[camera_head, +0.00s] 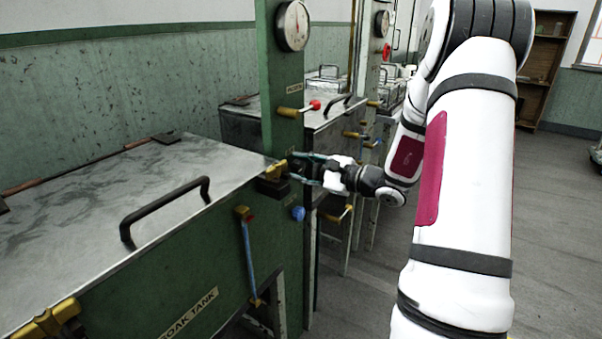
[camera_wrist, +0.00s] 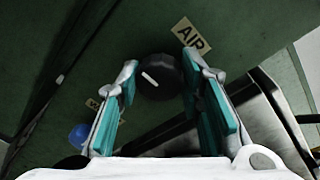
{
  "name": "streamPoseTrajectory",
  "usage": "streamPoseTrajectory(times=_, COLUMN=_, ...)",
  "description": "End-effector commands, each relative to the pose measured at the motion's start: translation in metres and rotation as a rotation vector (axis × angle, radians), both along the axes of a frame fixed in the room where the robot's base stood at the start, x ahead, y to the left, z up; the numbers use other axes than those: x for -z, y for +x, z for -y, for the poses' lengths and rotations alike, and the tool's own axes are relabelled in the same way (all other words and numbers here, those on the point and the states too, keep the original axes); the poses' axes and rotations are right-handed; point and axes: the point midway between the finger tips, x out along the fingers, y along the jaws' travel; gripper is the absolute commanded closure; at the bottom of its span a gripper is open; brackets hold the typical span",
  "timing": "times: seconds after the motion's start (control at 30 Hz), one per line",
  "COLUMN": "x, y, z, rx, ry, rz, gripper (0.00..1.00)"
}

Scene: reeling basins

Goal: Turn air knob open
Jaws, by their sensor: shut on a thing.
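The air knob (camera_wrist: 160,84) is round and black with a short white mark slanting from upper left to lower right. It sits on a green panel beside a tan "AIR" label (camera_wrist: 190,36). My gripper (camera_wrist: 160,64) has its teal-padded fingers on both sides of the knob and is shut on it. In the head view my gripper (camera_head: 295,168) reaches left to the green post (camera_head: 281,110). The knob cannot be made out clearly there among the fingertips and brass fittings.
The metal-lidded soak tank (camera_head: 110,215) with a black handle stands at left. A gauge (camera_head: 292,26) tops the post. Open floor (camera_head: 375,290) lies at right.

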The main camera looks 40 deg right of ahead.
Motion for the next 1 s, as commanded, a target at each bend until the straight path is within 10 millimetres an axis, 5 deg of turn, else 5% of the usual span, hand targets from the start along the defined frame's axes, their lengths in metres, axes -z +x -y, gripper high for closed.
streamPoseTrajectory(times=0.47, x=0.0004, y=-0.0003, z=-0.0001, rx=0.0, ry=-0.016, rz=0.004, gripper=0.94)
streamPoseTrajectory(times=0.5, x=0.0005, y=-0.0003, z=0.0, rx=0.0, ry=-0.016, rz=0.004, gripper=0.64)
streamPoseTrajectory(times=0.6, x=0.0004, y=-0.0003, z=-0.0001, rx=0.0, ry=-0.015, rz=0.004, gripper=0.46)
streamPoseTrajectory(times=1.0, x=-0.0002, y=-0.0066, z=0.0029, rx=0.002, ry=-0.015, rz=0.003, gripper=0.46)
